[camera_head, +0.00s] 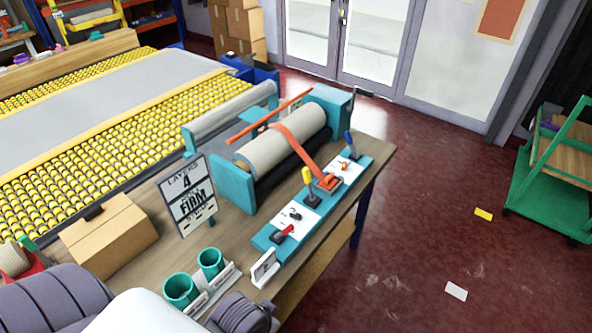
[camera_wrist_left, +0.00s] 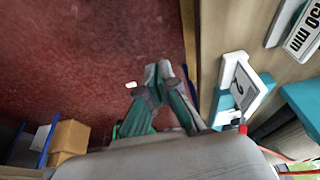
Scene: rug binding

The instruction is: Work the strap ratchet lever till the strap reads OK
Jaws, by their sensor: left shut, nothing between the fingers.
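An orange strap (camera_head: 295,145) runs over the beige roll (camera_head: 282,143) down to an orange ratchet (camera_head: 328,183) on the teal control base, in the head view. Levers with a yellow knob (camera_head: 307,176), a blue knob (camera_head: 348,137) and a red handle (camera_head: 283,232) stand along that base. I cannot read any strap marking; OK is not legible. The sign (camera_head: 188,196) shows "LAYERS 4" and "FIRM". My left gripper (camera_wrist_left: 158,70) is shut and empty in the left wrist view, over the floor beside the bench edge. My right gripper is not identifiable.
Teal cups (camera_head: 181,289), a cardboard box (camera_head: 108,237) and a small white tag stand (camera_head: 265,268) share the bench. The tag stand also shows in the left wrist view (camera_wrist_left: 243,88), right of the gripper. A green cart (camera_head: 550,165) stands right; red floor between is mostly clear.

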